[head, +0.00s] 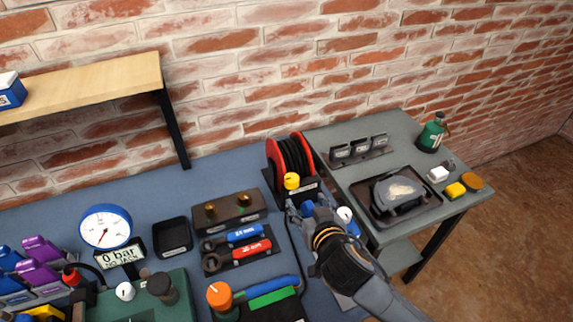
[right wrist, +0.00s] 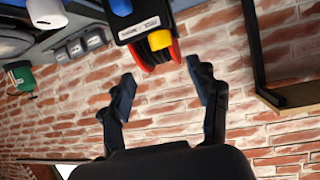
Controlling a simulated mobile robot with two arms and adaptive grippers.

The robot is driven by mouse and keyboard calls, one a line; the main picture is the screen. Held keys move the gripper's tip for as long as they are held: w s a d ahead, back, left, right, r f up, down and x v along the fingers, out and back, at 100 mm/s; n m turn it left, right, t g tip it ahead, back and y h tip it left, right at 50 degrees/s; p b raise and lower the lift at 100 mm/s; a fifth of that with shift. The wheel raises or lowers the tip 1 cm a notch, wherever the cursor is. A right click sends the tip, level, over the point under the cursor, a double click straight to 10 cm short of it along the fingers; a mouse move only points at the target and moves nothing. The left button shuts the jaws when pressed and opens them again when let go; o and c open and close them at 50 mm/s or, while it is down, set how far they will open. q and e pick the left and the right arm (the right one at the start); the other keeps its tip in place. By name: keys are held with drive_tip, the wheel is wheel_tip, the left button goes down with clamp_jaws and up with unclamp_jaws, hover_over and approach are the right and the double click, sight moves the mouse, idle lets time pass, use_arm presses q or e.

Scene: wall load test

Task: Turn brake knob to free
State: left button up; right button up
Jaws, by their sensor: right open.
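The cable reel (head: 290,160) has red flanges and a black drum and stands at the back of the blue bench against the brick wall. A yellow knob (head: 291,181) on its front is probably the brake knob; its setting cannot be read. In the right wrist view the yellow knob (right wrist: 160,40) is ahead of the fingers, beside the reel's black labelled plate (right wrist: 140,25). My right gripper (head: 303,213) is open and empty in front of the reel; its spread fingers (right wrist: 160,72) appear apart from the knob. My left gripper is out of view.
A blue knob (head: 308,208) and a white knob (head: 345,214) are close to my right gripper. A grey side table (head: 345,180) with a black tray stands right.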

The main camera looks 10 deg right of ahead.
sight(293, 181)
drive_tip(key=p+x, duration=0.1)
drive_tip(key=x, duration=0.5)
drive_tip(key=p+x, duration=0.1)
drive_tip(key=x, duration=0.6)
drive_tip(key=shift+w+a+r, duration=0.1)
drive_tip(key=shift+r, duration=0.15)
drive_tip(key=shift+w+f, duration=0.1)
drive_tip(key=shift+w, duration=0.2)
drive_tip(key=c, duration=1.2)
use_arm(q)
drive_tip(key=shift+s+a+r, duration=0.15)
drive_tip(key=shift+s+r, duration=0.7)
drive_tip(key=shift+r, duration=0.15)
